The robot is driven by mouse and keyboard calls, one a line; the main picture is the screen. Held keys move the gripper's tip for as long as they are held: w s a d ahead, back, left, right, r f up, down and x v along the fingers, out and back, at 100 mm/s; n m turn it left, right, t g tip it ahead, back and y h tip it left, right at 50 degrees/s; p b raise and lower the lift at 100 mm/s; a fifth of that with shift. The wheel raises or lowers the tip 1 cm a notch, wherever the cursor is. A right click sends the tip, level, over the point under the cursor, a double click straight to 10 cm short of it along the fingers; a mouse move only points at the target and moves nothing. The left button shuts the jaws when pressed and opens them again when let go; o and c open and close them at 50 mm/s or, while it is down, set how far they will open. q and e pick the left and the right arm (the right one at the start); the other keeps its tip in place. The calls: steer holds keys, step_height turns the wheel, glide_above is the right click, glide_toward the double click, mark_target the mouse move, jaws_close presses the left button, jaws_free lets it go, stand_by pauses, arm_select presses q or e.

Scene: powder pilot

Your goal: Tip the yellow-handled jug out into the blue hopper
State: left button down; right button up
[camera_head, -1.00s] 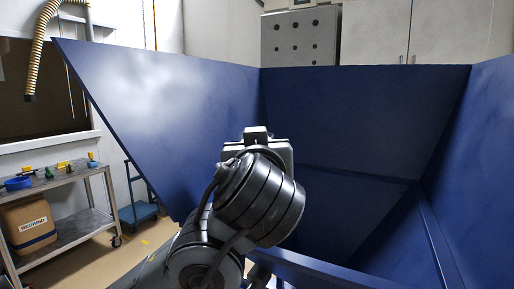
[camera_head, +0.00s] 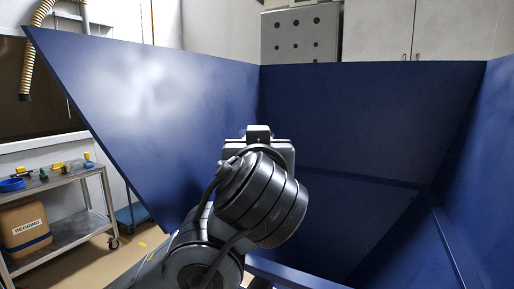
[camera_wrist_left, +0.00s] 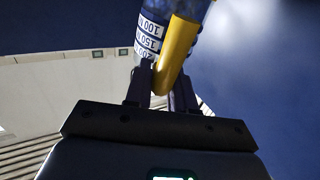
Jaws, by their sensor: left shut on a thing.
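The blue hopper (camera_head: 350,115) fills most of the head view, its wide sloping walls open toward me. My left arm reaches up in front of it, and its wrist hides the gripper and the jug there. In the left wrist view my left gripper (camera_wrist_left: 162,90) is shut on the yellow handle (camera_wrist_left: 177,55) of the jug (camera_wrist_left: 152,28). The jug is clear, with white scale labels that read tilted or inverted. Only its lower part in the picture shows; its mouth and contents cannot be seen. Blue hopper wall lies behind it. My right gripper is not in view.
A metal cart (camera_head: 75,230) at the left holds a blue bowl (camera_head: 12,184), small yellow-topped items and a tan labelled container (camera_head: 25,227). A yellow hose (camera_head: 38,50) hangs above it. A grey cabinet (camera_head: 300,35) stands behind the hopper. Floor shows between cart and hopper.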

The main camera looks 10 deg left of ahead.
arm_select(q)
steer(key=d+f+m+p, duration=0.2)
steer(key=f+m+p, duration=0.1)
steer(key=m, duration=0.9)
steer(key=w+d+f+m+p, duration=0.1)
steer(key=d+f+m+p, duration=0.2)
steer(key=m, duration=1)
steer(key=shift+f+p, duration=0.8)
steer(key=shift+f, duration=0.55)
steer(key=shift+w, duration=0.1)
